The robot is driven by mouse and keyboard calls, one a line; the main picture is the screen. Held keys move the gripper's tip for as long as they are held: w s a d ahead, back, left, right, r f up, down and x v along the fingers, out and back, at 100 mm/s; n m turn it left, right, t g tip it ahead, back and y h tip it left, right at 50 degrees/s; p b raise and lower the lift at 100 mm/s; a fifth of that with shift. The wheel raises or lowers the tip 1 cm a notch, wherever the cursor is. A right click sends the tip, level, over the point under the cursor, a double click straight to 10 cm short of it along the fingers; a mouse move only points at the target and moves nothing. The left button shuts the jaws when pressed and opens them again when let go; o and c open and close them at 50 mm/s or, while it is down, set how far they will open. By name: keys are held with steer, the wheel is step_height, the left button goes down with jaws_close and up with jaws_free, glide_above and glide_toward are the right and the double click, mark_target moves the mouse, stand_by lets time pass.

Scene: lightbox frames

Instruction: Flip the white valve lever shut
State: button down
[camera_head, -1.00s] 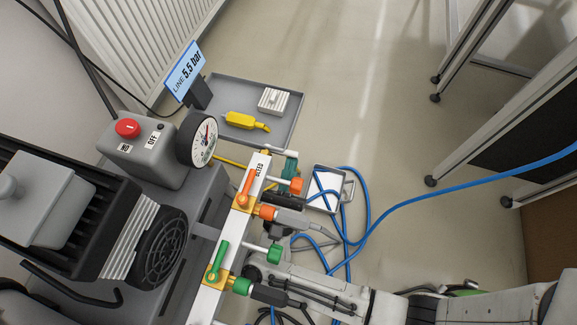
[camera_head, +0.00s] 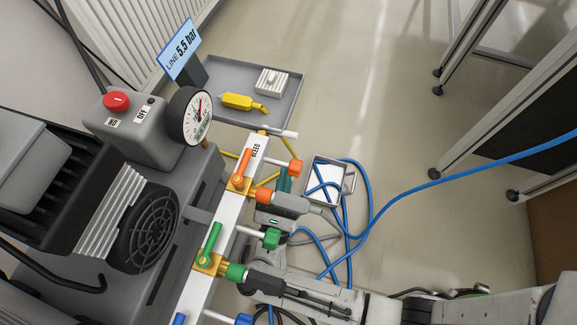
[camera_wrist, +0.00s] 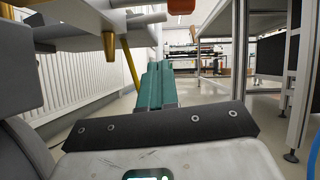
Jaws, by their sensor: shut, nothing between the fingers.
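A white rod-like lever (camera_head: 284,133) sticks out crosswise to the right at the far end of the white manifold (camera_head: 200,288), beside the BLEED label. It appears to be the white valve lever; its pivot is not clear. My gripper (camera_head: 284,178) has teal fingers that are closed together and empty. In the head view it is below the white lever and apart from it, close under an orange-capped white stem (camera_head: 295,166). In the wrist view the shut fingers (camera_wrist: 157,84) point away from the camera, below white rods and an orange cap (camera_wrist: 211,20).
The manifold also carries an orange lever (camera_head: 242,165) and a green lever (camera_head: 211,240). A green-capped stem (camera_head: 271,238) juts right beside my arm. A pressure gauge (camera_head: 197,116) stands left. A grey tray (camera_head: 225,70) lies behind. Blue hose (camera_head: 400,195) runs across the floor.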

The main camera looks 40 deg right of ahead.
steer(key=v, duration=0.7)
stand_by(0.6)
